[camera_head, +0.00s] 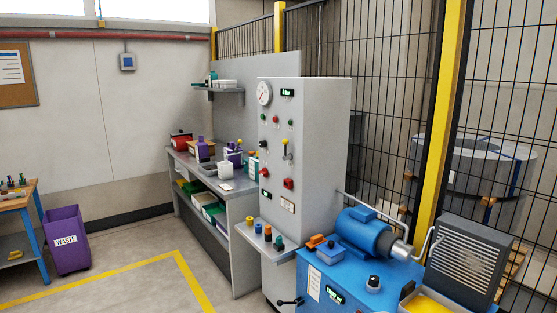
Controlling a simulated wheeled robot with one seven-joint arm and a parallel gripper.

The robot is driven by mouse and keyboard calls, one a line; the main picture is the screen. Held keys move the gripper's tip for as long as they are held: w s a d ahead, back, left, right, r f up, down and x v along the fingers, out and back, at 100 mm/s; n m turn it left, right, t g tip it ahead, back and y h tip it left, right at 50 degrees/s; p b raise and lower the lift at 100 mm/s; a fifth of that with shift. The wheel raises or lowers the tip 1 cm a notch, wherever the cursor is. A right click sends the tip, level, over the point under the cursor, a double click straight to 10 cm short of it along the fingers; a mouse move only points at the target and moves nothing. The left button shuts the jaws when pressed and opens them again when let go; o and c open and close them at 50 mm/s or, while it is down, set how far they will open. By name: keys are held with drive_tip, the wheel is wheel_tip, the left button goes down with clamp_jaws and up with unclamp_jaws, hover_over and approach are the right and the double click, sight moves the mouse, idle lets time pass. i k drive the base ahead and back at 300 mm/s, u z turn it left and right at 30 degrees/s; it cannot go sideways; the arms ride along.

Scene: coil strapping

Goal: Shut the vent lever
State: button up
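A tall grey control cabinet (312,150) stands in the middle of the view. On its front is a small lever with a yellow knob (285,142), pointing up. A black-handled lever (289,301) sticks out low beside the blue machine (350,279), roughly level. I cannot tell which of these is the vent lever, and labels are too small to read. A round gauge (264,93) and a small green display (287,92) are at the cabinet's top. My gripper is not in view.
A shelf with coloured knobs (267,248) juts from the cabinet. A blue motor (364,234) and grey radiator (466,262) stand at right, before a mesh fence. A workbench (238,197) is behind; a purple bin (65,240) is left. Yellow-lined floor (120,285) is clear.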

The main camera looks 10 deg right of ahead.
sight(284, 142)
drive_tip(key=u, duration=0.45)
drive_tip(key=i, duration=1)
drive_tip(key=u, duration=0.75)
drive_tip(key=i, duration=1.65)
drive_tip(key=z, duration=0.2)
